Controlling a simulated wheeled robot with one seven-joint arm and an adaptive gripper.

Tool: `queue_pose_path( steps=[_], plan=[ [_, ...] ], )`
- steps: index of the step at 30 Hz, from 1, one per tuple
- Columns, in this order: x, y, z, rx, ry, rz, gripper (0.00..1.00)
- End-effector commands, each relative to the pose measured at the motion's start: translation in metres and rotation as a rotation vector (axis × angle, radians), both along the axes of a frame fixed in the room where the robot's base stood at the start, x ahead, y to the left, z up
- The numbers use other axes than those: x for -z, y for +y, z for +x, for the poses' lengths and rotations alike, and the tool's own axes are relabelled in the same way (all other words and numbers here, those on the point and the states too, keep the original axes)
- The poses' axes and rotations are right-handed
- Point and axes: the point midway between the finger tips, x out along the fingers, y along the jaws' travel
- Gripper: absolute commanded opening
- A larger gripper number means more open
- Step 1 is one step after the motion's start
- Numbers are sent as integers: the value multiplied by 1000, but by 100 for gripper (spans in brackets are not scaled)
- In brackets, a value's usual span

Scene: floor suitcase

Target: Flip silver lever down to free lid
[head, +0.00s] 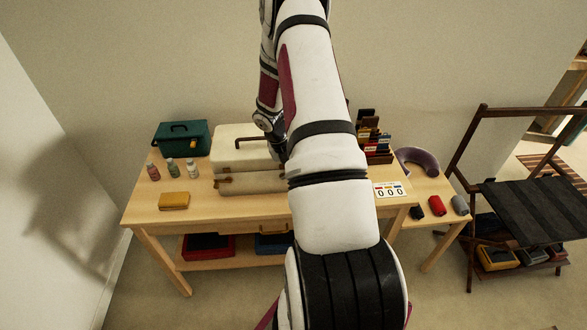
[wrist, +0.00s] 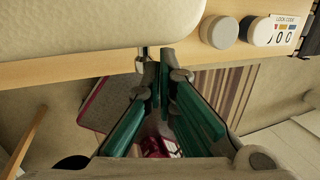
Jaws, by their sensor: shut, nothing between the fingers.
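The cream suitcase (head: 235,143) lies on the wooden table, partly hidden by my arm in the head view. Its rounded edge also fills the upper left of the wrist view (wrist: 100,25). A small pale silver piece, which looks like the lever (wrist: 145,51), sticks out below that edge. My gripper (wrist: 158,66) is shut and empty, its green fingers pointing at the suitcase edge. The fingertips are close beside the silver piece; I cannot tell whether they touch it.

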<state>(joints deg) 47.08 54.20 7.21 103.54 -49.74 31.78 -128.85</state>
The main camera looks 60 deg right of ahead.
Motion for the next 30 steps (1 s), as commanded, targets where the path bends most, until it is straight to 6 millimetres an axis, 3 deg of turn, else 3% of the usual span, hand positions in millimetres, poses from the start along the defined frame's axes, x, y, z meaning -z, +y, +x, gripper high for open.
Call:
queue_pose_path(
  steps=[10,30],
  plan=[
    [11,-9,-10,0,1,-1,0],
    [12,-10,-11,0,2,-1,0]
  ],
)
